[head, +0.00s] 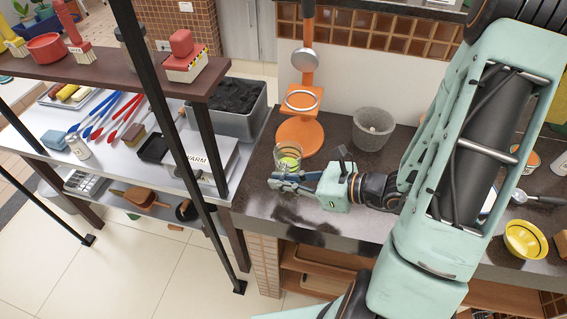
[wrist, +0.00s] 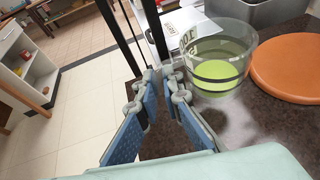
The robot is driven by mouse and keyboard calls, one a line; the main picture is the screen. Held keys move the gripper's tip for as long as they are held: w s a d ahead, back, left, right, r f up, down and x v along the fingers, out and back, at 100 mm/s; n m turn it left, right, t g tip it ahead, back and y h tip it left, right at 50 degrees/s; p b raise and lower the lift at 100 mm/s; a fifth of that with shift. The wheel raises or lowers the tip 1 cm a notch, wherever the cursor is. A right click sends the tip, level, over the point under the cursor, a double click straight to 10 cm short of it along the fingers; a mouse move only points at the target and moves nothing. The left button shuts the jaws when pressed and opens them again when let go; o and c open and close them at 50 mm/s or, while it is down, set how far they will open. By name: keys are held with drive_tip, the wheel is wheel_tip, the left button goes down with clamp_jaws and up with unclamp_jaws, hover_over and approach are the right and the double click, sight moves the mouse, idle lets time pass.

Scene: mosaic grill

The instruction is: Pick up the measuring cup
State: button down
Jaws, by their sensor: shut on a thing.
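The measuring cup (head: 287,158) is a clear vessel with green contents in its lower part. It is at the counter's left end in the head view, just in front of the orange stand. In the wrist view the cup (wrist: 232,84) is upright, right of the fingertips. My gripper (head: 284,180) has blue finger pads and comes in from the right, low at the cup's near side. In the wrist view my gripper (wrist: 160,82) has its tips close together at the cup's left edge, shut on it. The exact contact is hidden, and I cannot tell whether the cup touches the counter.
An orange stand (head: 300,132) with a ring is close behind the cup. A grey pot (head: 373,128) stands to its right. A metal table (head: 100,165) with tongs and a black post (head: 185,150) are to the left. A yellow bowl (head: 525,240) is far right.

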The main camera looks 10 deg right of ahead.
drive_tip(key=shift+s+a+r+p, duration=0.1)
drive_tip(key=shift+s+r+p, duration=0.1)
drive_tip(key=shift+r+p, duration=0.35)
drive_tip(key=shift+s+a+f+p, duration=0.1)
drive_tip(key=shift+s+f+p, duration=0.2)
drive_tip(key=shift+p, duration=0.95)
drive_tip(key=shift+s+a+f+p, duration=0.25)
drive_tip(key=shift+s+p, duration=0.25)
drive_tip(key=shift+p, duration=0.6)
